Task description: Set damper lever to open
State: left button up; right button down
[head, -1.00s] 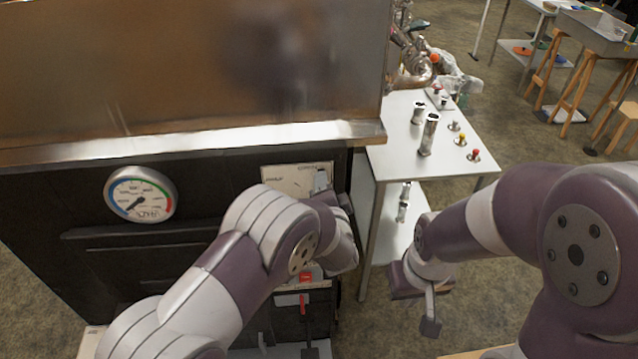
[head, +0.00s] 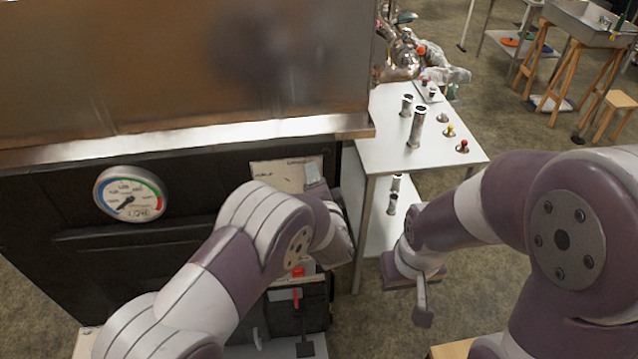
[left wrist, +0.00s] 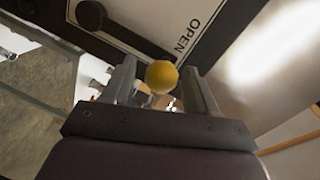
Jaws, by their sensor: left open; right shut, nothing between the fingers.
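The damper's pale label plate (head: 278,176) is on the dark front of the evaporator, partly hidden by my left arm. In the left wrist view the plate (left wrist: 197,14) reads OPEN. A dark lever arm (left wrist: 128,37) runs from a dark round hub to a yellow ball knob (left wrist: 161,77), near the word OPEN. My left gripper (left wrist: 158,84) is open, with the knob showing between its fingers; I cannot tell whether they touch it. In the head view the lever is hidden. My right gripper (head: 422,318) is shut and empty, hanging right of the evaporator.
A round gauge (head: 131,193) is left of the plate. A white side table (head: 390,150) with metal cylinders (head: 416,127) and small coloured knobs stands right of the evaporator. A red-handled part (head: 297,297) is below my left arm. Open floor lies to the right.

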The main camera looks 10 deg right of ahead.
pick_arm(q)
jog(key=shift+s, duration=0.4)
jog(key=s+r+b, duration=0.2)
jog(key=s, duration=0.9)
jog(key=shift+s+d, duration=0.35)
jog(key=shift+s, duration=0.05)
